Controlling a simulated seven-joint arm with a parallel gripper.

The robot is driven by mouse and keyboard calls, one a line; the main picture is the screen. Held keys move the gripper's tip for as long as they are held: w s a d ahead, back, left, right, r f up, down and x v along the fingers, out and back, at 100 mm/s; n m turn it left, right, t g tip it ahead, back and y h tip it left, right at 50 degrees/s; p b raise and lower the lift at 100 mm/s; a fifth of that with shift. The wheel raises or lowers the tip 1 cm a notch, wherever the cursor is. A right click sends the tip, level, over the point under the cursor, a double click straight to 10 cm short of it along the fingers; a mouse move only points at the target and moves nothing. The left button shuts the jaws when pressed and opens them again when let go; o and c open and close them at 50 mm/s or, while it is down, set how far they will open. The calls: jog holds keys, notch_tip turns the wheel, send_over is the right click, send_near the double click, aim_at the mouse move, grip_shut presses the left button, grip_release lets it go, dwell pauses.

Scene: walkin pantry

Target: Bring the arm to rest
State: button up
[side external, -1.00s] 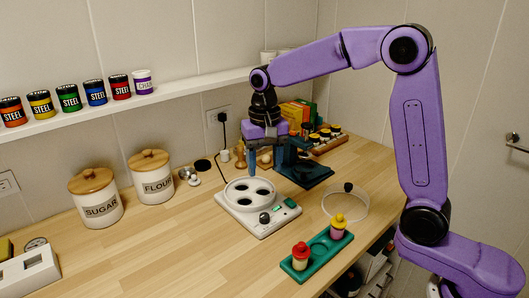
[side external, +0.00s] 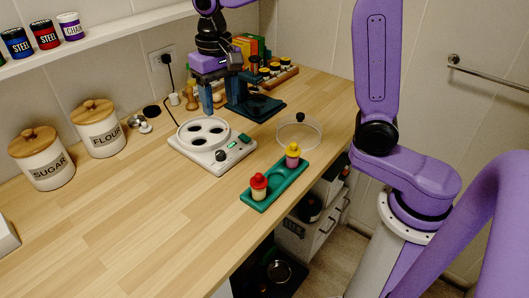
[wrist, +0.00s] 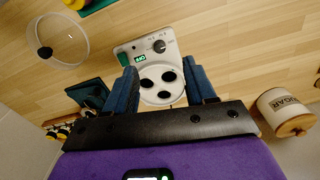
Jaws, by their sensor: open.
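My gripper (side external: 220,97) has blue fingers pointing down and is open and empty, above and behind the white appliance (side external: 232,156) on the wooden counter. In the wrist view my gripper's fingers (wrist: 162,68) stand apart, with the appliance showing between and beyond them. It has a round top with several dark holes, a knob and a lit green display.
A clear lid (side external: 317,137) and a green tray (side external: 262,203) with red- and yellow-topped pieces lie to the right. A dark stand (side external: 268,109) is behind my gripper. Sugar (side external: 42,160) and flour (side external: 99,130) jars stand left, below a wall shelf.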

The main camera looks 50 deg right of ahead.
jog(key=s+d+f+n, duration=0.2)
jog(key=s+n, duration=0.2)
jog(key=s, duration=0.5)
jog(key=s+d+f+n, duration=0.2)
jog(key=s+n, duration=0.3)
jog(key=s, duration=0.4)
jog(key=s+d+f+n, duration=0.2)
jog(key=s+n, duration=0.3)
jog(key=s, duration=0.4)
jog(key=shift+s+d, duration=0.15)
jog(key=shift+d, duration=0.35)
